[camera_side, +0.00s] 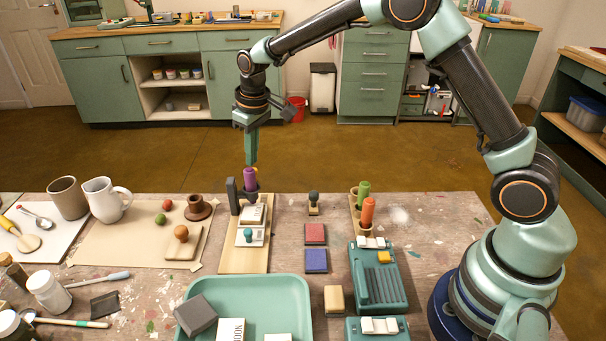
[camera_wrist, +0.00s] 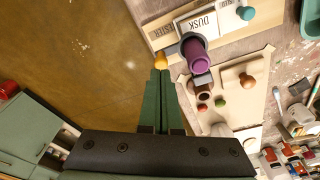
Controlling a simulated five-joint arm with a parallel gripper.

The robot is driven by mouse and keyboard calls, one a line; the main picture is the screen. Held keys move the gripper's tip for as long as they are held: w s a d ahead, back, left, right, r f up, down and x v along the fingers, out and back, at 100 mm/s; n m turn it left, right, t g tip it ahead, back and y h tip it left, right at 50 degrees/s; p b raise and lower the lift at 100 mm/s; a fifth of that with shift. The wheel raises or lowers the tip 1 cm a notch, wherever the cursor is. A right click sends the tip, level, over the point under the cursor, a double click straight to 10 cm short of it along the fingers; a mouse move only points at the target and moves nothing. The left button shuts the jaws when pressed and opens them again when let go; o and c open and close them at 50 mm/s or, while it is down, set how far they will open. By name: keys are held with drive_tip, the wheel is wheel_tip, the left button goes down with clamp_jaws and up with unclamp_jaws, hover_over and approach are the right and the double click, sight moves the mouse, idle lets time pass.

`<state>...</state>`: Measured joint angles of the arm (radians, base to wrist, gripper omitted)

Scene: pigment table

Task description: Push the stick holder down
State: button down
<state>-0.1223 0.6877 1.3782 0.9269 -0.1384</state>
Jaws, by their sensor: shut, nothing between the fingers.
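A purple stick (camera_side: 250,180) stands upright in a dark stick holder (camera_side: 251,195) beside a dark post (camera_side: 234,195), at the far end of a pale wooden board (camera_side: 243,260). In the wrist view the purple stick (camera_wrist: 197,54) shows with a grey ring (camera_wrist: 190,40) around it. My gripper (camera_side: 251,167) points down with its fingers together and empty. In the side view its tips overlap the top of the stick, and I cannot tell whether they touch. In the wrist view my gripper (camera_wrist: 159,74) lies left of the stick, with a visible gap.
Blocks marked DUSK (camera_wrist: 203,24) lie on the board. Green and orange sticks (camera_side: 367,211) stand in a rack at right. A teal tray (camera_side: 300,300) is in front; mugs (camera_side: 104,200) stand at left.

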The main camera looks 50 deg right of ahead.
drive_tip(key=shift+f, duration=1.2)
idle(0.3)
drive_tip(key=shift+r, duration=3.55)
drive_tip(key=shift+r, duration=0.15)
drive_tip(key=s+d+r+m+t, duration=0.1)
drive_tip(key=s+d+r, duration=0.3)
drive_tip(key=s, duration=0.5)
drive_tip(key=s+d+r+m+t, duration=0.1)
drive_tip(key=s+r+t, duration=0.1)
drive_tip(key=s+r, duration=0.6)
drive_tip(key=s+d+f+m, duration=0.1)
drive_tip(key=s+f, duration=0.2)
drive_tip(key=s, duration=0.4)
drive_tip(key=shift+d+f+t, duration=0.25)
drive_tip(key=shift+t, duration=0.15)
